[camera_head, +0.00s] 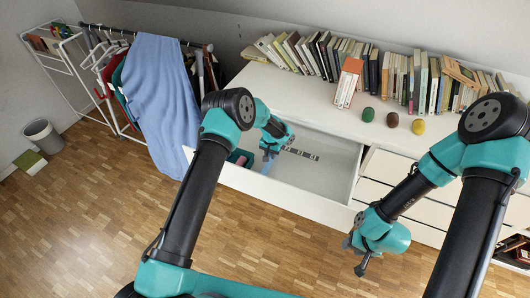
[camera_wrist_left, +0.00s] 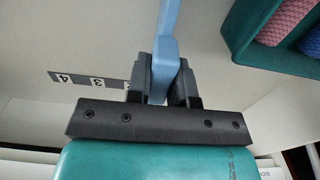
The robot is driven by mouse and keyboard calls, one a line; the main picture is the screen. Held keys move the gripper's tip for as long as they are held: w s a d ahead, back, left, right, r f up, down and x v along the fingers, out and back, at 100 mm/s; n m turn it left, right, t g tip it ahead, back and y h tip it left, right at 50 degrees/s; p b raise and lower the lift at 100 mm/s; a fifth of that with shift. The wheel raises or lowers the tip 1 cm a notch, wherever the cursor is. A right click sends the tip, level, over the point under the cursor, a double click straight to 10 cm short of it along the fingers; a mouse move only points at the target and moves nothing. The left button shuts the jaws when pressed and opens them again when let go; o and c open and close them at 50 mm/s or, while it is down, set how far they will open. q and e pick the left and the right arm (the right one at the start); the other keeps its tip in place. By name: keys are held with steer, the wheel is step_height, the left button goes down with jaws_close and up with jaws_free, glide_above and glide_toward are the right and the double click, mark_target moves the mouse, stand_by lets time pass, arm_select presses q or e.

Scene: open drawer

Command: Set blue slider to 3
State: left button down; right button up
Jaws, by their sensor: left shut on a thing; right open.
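The blue slider (camera_wrist_left: 165,50) shows in the left wrist view as a light blue bar between the fingers of my left gripper (camera_wrist_left: 165,85). The gripper is shut on it. A numbered strip (camera_wrist_left: 80,79) lies beside the slider, with 4 and 3 readable and a further mark partly hidden by a finger. In the head view my left gripper (camera_head: 268,155) is inside the open drawer (camera_head: 325,178), at the left end of the strip (camera_head: 302,154). My right gripper (camera_head: 360,258) is open and empty over the floor, in front of the white dresser.
A teal box (camera_wrist_left: 258,55) with pink and blue contents sits in the drawer near the slider. Books (camera_head: 320,55) and several small coloured objects (camera_head: 392,120) stand on the dresser top (camera_head: 280,92). A clothes rack with a blue cloth (camera_head: 155,95) stands left of the dresser.

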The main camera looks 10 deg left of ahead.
arm_select(q)
steer(key=s+d, duration=0.2)
steer(key=d, duration=0.8)
steer(key=shift+s+d, duration=0.2)
steer(key=shift+d, duration=0.1)
steer(key=c, duration=1)
jaws_free()
steer(key=shift+r, duration=0.15)
step_height(320, 180, up, 17)
